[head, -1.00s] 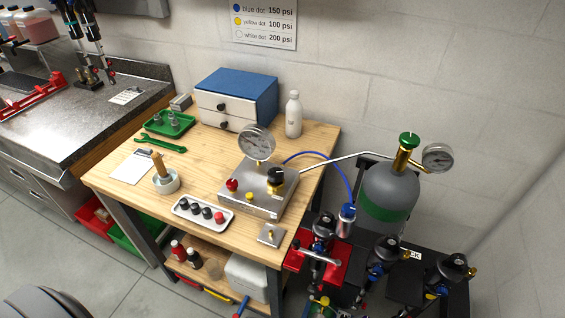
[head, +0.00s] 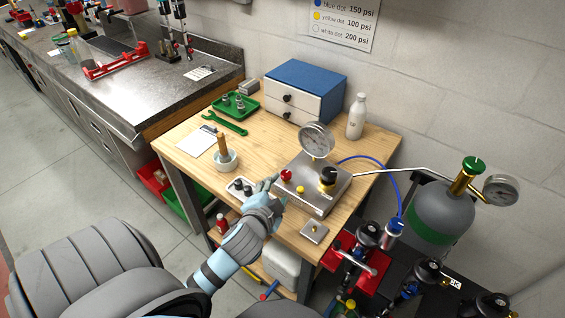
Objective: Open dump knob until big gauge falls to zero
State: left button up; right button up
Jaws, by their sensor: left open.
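The metal control box (head: 318,205) sits on the wooden bench. The big round gauge (head: 317,139) stands at its back; its needle is too small to read. No label shows which is the dump knob. My left gripper (head: 270,187) is open, just left of the red knob and box, over the white tray (head: 232,188), and partly hides the tray. I cannot tell whether it touches the red knob. My right gripper is out of view.
A blue-topped drawer box (head: 305,88) and a white bottle (head: 357,116) stand behind. A cup with a wooden-handled tool (head: 225,158) stands left.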

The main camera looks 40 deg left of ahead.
pick_arm(q)
jog(key=w+r+m+t+h, duration=0.1)
jog(key=w+r+m+t, duration=0.7)
jog(key=r, duration=0.4)
jog(key=w+d+r+m+h, duration=0.4)
jog(key=m+h, duration=0.2)
jog(key=m, duration=0.4)
jog(key=w+d+r+m+h, duration=0.3)
jog(key=d+r+m+h, duration=0.15)
jog(key=m+h, duration=0.35)
jog(key=m+g+y+b, duration=0.6)
jog(key=m+g+b, duration=0.3)
jog(key=m+g, duration=0.85)
send_over(285, 173)
jog(key=s+a, duration=0.1)
jog(key=a, duration=0.1)
jog(key=shift+n+g, duration=0.25)
jog(key=shift+n, duration=0.2)
notch_tip(285, 173, down, 19)
jog(key=shift+a+r, duration=0.1)
jog(key=shift+r, duration=0.1)
jog(key=x, duration=0.2)
jog(key=shift+w+f, duration=0.2)
jog(key=shift+f, duration=0.15)
jog(key=shift+d+f, duration=0.4)
jog(key=shift+f, duration=0.1)
grip_shut()
